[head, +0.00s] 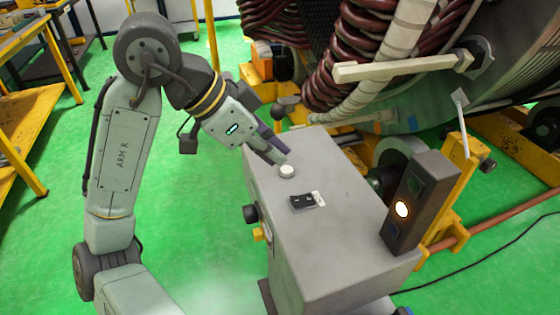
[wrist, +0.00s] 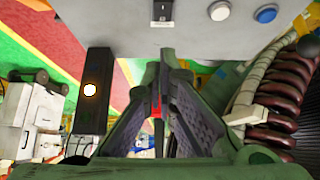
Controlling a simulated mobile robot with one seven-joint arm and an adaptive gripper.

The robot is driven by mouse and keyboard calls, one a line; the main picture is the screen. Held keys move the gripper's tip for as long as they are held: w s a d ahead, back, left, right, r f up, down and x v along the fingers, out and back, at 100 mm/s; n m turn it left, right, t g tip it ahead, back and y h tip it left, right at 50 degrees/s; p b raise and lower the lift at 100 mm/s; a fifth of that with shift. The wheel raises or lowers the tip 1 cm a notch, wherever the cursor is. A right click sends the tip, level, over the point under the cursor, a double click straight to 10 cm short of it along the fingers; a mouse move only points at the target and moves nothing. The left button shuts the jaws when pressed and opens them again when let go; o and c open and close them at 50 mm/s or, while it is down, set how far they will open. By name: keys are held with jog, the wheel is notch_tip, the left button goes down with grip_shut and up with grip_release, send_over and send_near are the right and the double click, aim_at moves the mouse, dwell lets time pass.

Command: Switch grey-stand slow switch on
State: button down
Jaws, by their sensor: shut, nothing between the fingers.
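The grey stand (head: 335,235) has a flat top with a small black rocker switch (head: 302,201) and a white label beside it. The switch also shows at the top edge of the wrist view (wrist: 163,12). I cannot tell which way its rocker is tipped. My gripper (head: 282,160) is shut and empty, its fingertips low over the stand top beside a round white button (head: 287,172), apart from the switch. I cannot tell if the tips touch the button. In the wrist view the closed fingertips (wrist: 163,55) point toward the switch.
A blue button (wrist: 267,14) sits beside the white one. A dark box with a lit lamp (head: 402,209) stands at the stand's right edge. A black ball knob (head: 279,113) rises at the back. The large stator with brown coils (head: 350,60) is behind.

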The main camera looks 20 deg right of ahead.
jog(key=p, duration=0.1)
send_over(310, 199)
jog(key=a, duration=0.3)
jog(key=f, duration=0.7)
jog(key=shift+s+d, duration=0.1)
jog(key=shift+d, duration=0.1)
jog(key=shift+a+f, duration=0.25)
jog(key=shift+f, duration=1.55)
